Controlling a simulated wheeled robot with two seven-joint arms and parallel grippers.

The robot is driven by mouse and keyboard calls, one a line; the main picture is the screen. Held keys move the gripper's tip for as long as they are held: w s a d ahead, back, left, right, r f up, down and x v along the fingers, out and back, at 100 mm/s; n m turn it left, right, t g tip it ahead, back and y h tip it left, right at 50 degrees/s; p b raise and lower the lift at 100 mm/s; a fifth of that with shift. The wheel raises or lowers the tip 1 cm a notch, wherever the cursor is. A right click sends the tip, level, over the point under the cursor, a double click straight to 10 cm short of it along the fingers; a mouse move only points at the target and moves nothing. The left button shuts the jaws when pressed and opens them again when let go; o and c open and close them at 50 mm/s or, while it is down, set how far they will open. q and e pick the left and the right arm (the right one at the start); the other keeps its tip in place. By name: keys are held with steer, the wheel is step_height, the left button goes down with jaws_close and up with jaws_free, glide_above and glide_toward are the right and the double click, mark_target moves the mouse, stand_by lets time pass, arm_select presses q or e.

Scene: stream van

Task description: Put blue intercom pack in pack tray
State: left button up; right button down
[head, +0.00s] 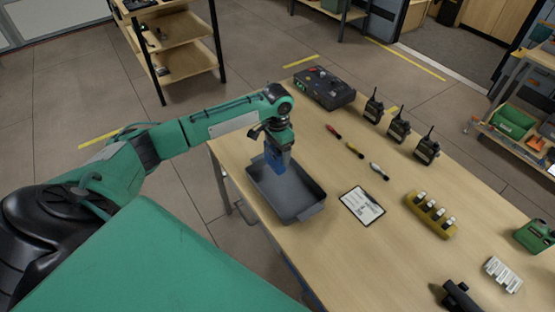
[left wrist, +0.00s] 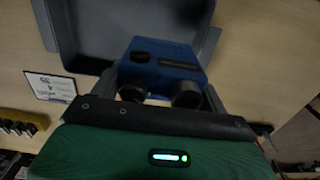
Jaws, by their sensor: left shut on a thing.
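The blue intercom pack (head: 274,158) hangs upright below my left gripper (head: 277,133) in the head view. The left gripper is shut on the pack's upper end. The pack is over the far-left part of the grey pack tray (head: 300,208); I cannot tell whether its lower end touches the tray floor. In the left wrist view the blue pack (left wrist: 162,65) shows two dark knobs close to the gripper, with the grey tray (left wrist: 85,30) behind it. The fingertips are mostly hidden. My right gripper is not in view.
The tray sits at the table's left edge. A white printed card (head: 362,205) lies right of it.

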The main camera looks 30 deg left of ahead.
arm_select(q)
step_height(320, 180, down, 2)
steer(key=shift+f, duration=0.1)
step_height(320, 180, down, 4)
steer(key=shift+r+p, duration=0.1)
steer(key=shift+p, duration=0.4)
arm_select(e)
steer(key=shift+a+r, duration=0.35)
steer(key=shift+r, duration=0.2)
arm_select(q)
steer(key=o, duration=1.1)
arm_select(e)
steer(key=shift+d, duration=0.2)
arm_select(q)
step_height(320, 180, up, 12)
steer(key=shift+r+b, duration=0.1)
steer(key=shift+b, duration=1)
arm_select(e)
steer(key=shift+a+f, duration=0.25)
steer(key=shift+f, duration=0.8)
